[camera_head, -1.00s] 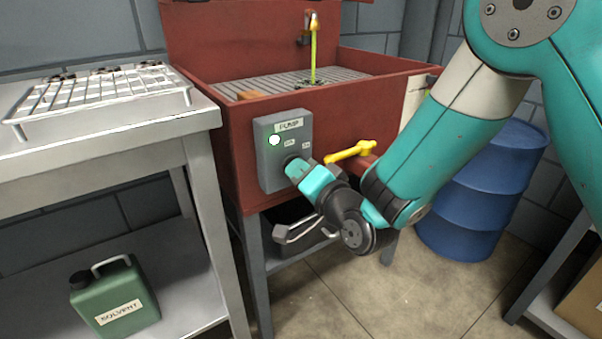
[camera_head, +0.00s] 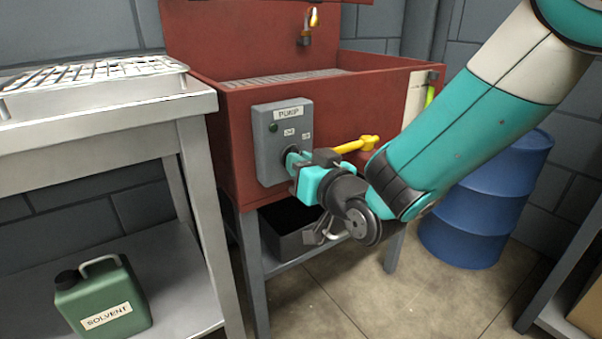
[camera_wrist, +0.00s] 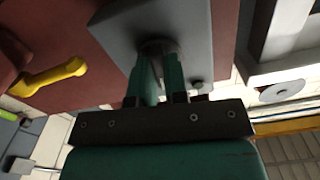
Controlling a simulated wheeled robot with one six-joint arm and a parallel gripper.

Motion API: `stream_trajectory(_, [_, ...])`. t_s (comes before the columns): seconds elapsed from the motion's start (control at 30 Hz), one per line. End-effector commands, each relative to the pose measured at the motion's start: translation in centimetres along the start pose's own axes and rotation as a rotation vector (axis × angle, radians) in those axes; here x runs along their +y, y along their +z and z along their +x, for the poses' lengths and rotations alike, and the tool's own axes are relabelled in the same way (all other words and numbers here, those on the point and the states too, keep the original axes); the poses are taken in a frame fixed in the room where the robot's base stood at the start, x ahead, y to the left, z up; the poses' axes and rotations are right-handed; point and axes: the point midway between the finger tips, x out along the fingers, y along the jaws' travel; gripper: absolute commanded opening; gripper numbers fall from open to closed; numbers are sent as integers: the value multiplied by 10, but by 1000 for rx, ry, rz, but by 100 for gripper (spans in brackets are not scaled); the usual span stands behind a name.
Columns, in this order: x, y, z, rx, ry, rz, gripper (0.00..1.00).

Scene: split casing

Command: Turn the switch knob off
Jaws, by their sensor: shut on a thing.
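The grey switch box labelled PUMP (camera_head: 264,150) is on the front of the red sink cabinet (camera_head: 232,150). Its small indicator lamp (camera_head: 273,127) is dark green and unlit. My gripper (camera_head: 293,160) is at the box front, shut on the switch knob. The knob (camera_wrist: 158,44) shows in the wrist view as a dark round part between the two fingers (camera_wrist: 157,65). In the head view the fingers hide most of it, and its angle is hard to read. No stream falls from the spout (camera_head: 305,38) in the basin.
A yellow lever (camera_head: 352,146) sticks out just right of the box, close to my gripper. A metal table (camera_head: 100,118) with a wire rack stands left, a green solvent can (camera_head: 100,300) below. A blue drum (camera_head: 485,200) stands right.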

Motion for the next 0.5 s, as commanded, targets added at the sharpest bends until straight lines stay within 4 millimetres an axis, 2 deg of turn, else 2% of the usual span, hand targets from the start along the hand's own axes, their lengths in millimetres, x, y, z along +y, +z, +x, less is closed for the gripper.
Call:
stream_trajectory(0.2, [2,0,-1,3,4,-108,0])
stream_trajectory(0.5, [2,-1,-1,1,4,-169,0])
